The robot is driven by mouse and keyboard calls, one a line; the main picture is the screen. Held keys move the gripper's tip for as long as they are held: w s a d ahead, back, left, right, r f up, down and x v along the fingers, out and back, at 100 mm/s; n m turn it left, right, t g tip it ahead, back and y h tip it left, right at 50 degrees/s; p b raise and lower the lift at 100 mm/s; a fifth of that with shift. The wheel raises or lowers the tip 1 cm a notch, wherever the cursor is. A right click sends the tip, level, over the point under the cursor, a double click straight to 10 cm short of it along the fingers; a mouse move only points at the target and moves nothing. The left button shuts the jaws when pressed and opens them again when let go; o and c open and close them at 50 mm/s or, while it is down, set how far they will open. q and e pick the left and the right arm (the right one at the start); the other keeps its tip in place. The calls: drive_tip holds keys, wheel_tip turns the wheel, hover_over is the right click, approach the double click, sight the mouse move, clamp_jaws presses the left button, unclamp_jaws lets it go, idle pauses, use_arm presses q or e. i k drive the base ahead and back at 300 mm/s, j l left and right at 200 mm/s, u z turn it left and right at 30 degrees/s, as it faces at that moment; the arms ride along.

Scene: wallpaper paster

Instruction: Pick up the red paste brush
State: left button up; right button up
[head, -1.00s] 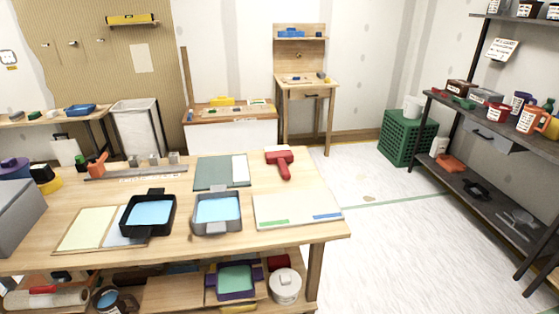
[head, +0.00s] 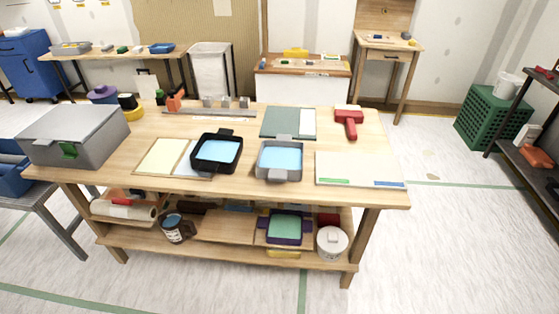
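The red paste brush (head: 349,121) lies at the back right of the wooden table (head: 118,178) in the head view. Its wide head points to the back and its handle points towards me. It lies to the right of a green and white board (head: 283,122) and behind a pale board with green and blue strips (head: 358,168). Nothing touches or covers it. Neither of my grippers shows in the head view.
A black tray (head: 197,163) and a grey tray (head: 262,169), both with blue inside, stand mid-table. A grey box (head: 62,132) stands at the left end. The lower shelf (head: 215,243) holds several items. The floor is free right of the table.

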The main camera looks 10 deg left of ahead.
sight(351, 114)
drive_tip(key=i+l+u, duration=0.1)
drive_tip(key=l, duration=0.2)
drive_tip(key=i+l+u, duration=0.1)
drive_tip(key=l, duration=0.2)
drive_tip(key=i+l+u, duration=0.15)
drive_tip(key=l, duration=0.15)
drive_tip(key=l+u, duration=0.45)
drive_tip(key=l, duration=0.4)
drive_tip(key=l+u, duration=0.45)
drive_tip(key=l, duration=0.4)
drive_tip(key=l+u, duration=0.25)
drive_tip(key=l, duration=0.15)
drive_tip(key=l+u, duration=0.3)
drive_tip(key=l, duration=0.15)
drive_tip(key=i+l+u, duration=0.1)
drive_tip(key=l, duration=0.2)
drive_tip(key=i+l+u, duration=0.1)
drive_tip(key=i+l, duration=0.1)
drive_tip(key=l, duration=0.1)
